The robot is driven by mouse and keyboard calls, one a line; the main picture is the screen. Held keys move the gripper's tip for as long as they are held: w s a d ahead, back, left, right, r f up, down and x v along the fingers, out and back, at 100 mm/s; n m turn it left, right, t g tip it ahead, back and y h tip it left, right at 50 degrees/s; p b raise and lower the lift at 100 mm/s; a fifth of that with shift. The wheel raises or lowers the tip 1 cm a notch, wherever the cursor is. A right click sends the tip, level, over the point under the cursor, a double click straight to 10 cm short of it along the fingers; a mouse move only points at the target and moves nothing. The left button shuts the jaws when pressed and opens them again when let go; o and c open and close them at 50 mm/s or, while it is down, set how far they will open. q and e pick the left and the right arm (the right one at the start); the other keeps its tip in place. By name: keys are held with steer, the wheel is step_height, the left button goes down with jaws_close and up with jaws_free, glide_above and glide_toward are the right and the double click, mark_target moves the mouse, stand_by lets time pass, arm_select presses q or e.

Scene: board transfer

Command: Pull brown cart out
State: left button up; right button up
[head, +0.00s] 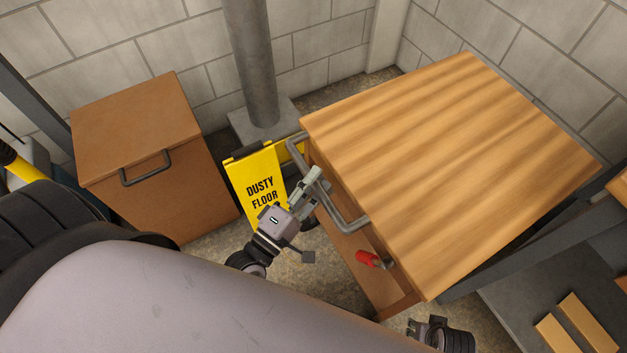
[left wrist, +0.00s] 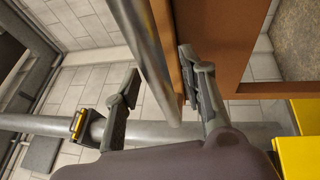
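The brown cart (head: 450,160) has a striped light-wood top and stands right of centre in the head view. A grey metal handle (head: 349,220) runs along its left side. My left gripper (head: 311,182) is at this handle. In the left wrist view the handle bar (left wrist: 145,55) passes between the two spread fingers of the left gripper (left wrist: 160,78), with a visible gap on the left finger's side. The right finger is close to the cart's brown edge. My right gripper (head: 428,328) is partly visible at the bottom, below the cart's front corner; its finger opening is unclear.
A yellow "dusty floor" sign (head: 258,183) stands just left of the cart, before a grey column (head: 252,65). A brown box (head: 150,170) with a dark handle is at the left. A red-gripped part (head: 369,259) shows below the cart top. Block walls close off the back.

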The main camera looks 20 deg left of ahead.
arm_select(q)
steer(key=v, duration=1.2)
steer(key=shift+f, duration=0.1)
